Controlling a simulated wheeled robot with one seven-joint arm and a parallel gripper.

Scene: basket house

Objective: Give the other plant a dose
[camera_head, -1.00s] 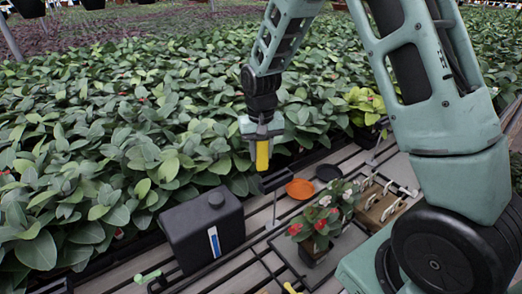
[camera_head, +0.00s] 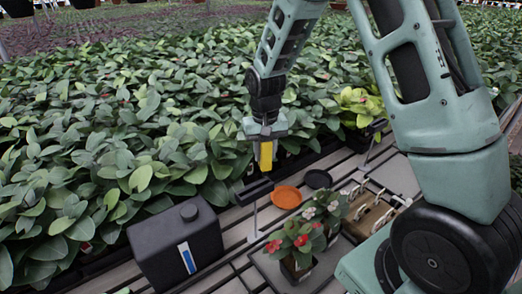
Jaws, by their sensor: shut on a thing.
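My gripper (camera_head: 265,138) points down and is shut on a yellow object (camera_head: 266,155), held upright above the slatted bench. Its lower end is near a dark bar on a thin stand (camera_head: 254,191); I cannot tell whether they touch. A potted plant with red flowers (camera_head: 295,243) stands on a grey tray (camera_head: 262,264) at the lower middle. A second potted plant with pale flowers (camera_head: 329,206) stands just behind it to the right. My gripper is behind and to the left of both plants, apart from them.
A black canister (camera_head: 176,243) with a cap and a blue-white strip stands left. An orange dish (camera_head: 286,197) and a black dish (camera_head: 318,179) lie behind the plants. A wooden box with pale handles (camera_head: 373,213) is right. Dense leafy plants (camera_head: 110,150) fill the back.

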